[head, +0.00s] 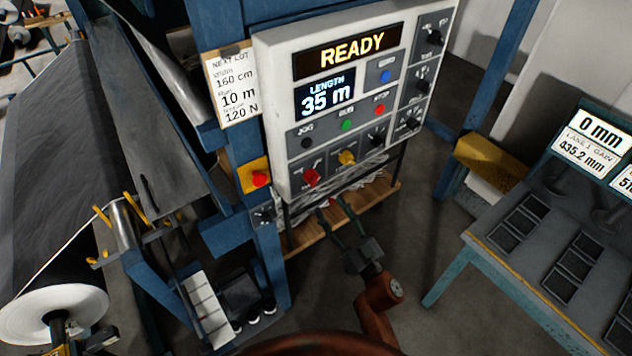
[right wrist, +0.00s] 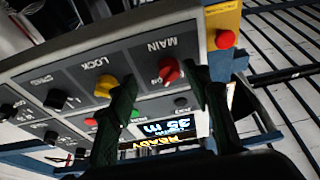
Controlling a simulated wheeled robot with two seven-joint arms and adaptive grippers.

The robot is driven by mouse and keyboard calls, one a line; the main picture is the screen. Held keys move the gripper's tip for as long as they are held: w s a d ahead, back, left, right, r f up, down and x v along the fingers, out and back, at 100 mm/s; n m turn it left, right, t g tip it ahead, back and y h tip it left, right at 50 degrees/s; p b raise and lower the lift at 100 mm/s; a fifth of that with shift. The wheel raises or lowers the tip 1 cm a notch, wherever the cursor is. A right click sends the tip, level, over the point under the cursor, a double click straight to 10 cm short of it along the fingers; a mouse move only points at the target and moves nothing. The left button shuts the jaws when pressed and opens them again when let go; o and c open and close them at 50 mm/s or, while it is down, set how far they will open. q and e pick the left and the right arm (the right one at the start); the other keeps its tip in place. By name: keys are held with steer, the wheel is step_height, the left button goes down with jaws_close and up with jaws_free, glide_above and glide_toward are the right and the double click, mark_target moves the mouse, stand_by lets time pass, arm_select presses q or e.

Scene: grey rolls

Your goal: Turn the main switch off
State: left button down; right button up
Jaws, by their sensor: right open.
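The main switch is a red rotary knob (head: 311,177) at the lower left of the white control panel (head: 275,85). In the right wrist view the red knob (right wrist: 170,70) sits under the label MAIN, with ON marked beside it. My right gripper (head: 331,205) is open and empty, just below the panel's lower edge in the head view. In the right wrist view its fingertips (right wrist: 160,74) appear on either side of the red knob, the right one close to it. Whether they touch it I cannot tell. My left gripper is not in view.
A yellow lock knob (head: 346,158) is right beside the main switch. A red emergency button (head: 260,178) on a yellow plate is to the left. The display (head: 347,52) reads READY. A wooden shelf (head: 330,222) lies below the panel, and a teal bench (head: 520,280) stands at right.

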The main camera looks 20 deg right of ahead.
mark_target(314, 181)
steer(key=shift+y, duration=0.4)
steer(key=w+a+r, duration=0.1)
steer(key=w, duration=0.1)
steer(key=w+a+r, duration=0.1)
steer(key=w+r, duration=0.1)
steer(key=w+a+r+p, duration=0.1)
steer(key=w+r, duration=0.1)
steer(key=shift+w+r, duration=0.1)
steer(key=shift+w, duration=0.1)
steer(key=shift+c, duration=0.5)
